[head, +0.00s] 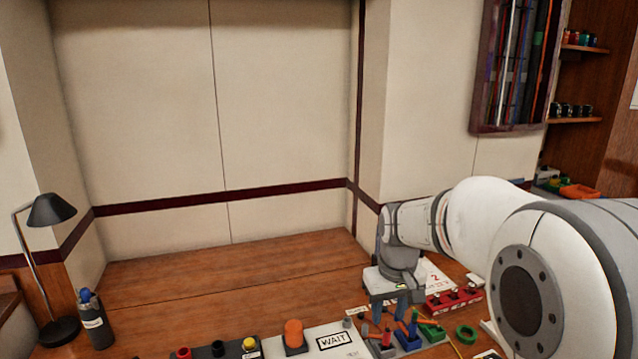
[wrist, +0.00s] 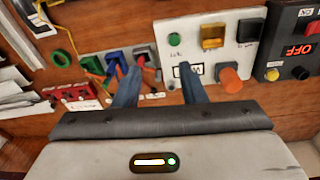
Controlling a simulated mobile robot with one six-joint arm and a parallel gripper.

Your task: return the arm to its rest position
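My gripper (head: 390,312) hangs over the right part of the wooden table in the head view, with its blue-grey fingers pointing down. My white arm (head: 480,215) reaches in from the right edge. In the wrist view the two fingers of my gripper (wrist: 158,70) stand apart with nothing visible between them. They lie in front of the lower left part of a white panel (wrist: 222,50) with an orange knob (wrist: 230,80). A label on the panel is partly covered by a finger. I cannot tell the exact height of the fingers above the table.
A red block (head: 453,301), a green block (head: 432,330) and a green ring (head: 466,334) lie near my gripper. A black control box (wrist: 290,45) sits beside the panel. A lamp (head: 52,212) and a bottle (head: 95,322) stand at the left. The table's back middle is clear.

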